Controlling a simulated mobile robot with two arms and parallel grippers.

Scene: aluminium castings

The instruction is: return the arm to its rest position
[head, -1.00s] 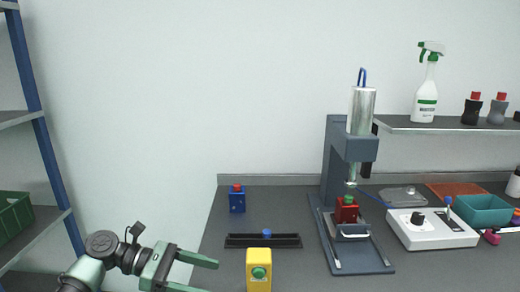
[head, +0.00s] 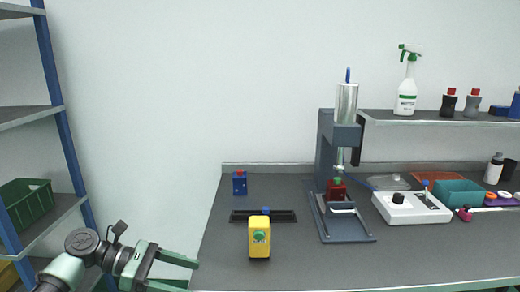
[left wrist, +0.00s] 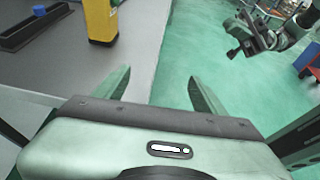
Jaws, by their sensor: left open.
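My left gripper (head: 190,275) is at the lower left of the head view, beside the left edge of the grey bench (head: 320,270). Its two fingers are apart with nothing between them. In the left wrist view the same open fingers (left wrist: 160,95) show floor and the bench edge beyond them. My right gripper is not seen in the head view. A dark arm part (left wrist: 260,35) at the upper right of the left wrist view may be my other arm; I cannot tell.
A yellow box with a green button (head: 259,238) stands near the bench's left front. Behind it are a black rail (head: 280,216) and a blue block (head: 240,184). A press (head: 340,180) stands further right. Shelves with a green crate (head: 25,205) are at left.

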